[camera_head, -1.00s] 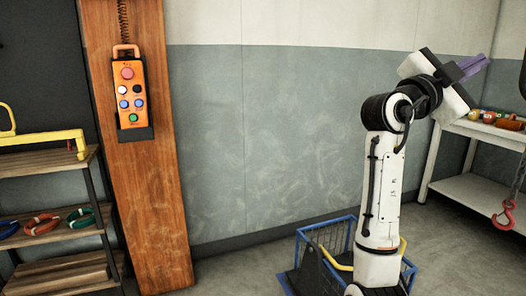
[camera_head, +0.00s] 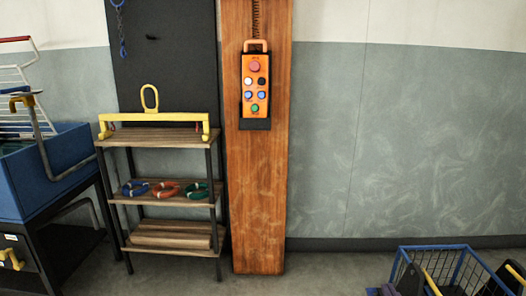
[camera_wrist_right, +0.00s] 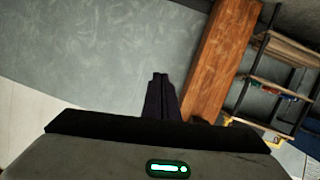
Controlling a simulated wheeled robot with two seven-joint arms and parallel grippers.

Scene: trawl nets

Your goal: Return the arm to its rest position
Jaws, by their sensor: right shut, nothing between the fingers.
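My right gripper (camera_wrist_right: 162,97) shows in the right wrist view. Its two dark fingers are together and hold nothing. They point out over the grey wall and floor, with the wooden post to their right. My left arm and gripper are in neither view.
An orange button pendant (camera_head: 256,84) hangs on the wooden post (camera_head: 259,190). Left of it stands a shelf (camera_head: 170,198) with coloured rings and a yellow lifting beam (camera_head: 155,118). A blue bin (camera_head: 62,160) is at far left. A blue wire basket (camera_head: 445,262) is at lower right.

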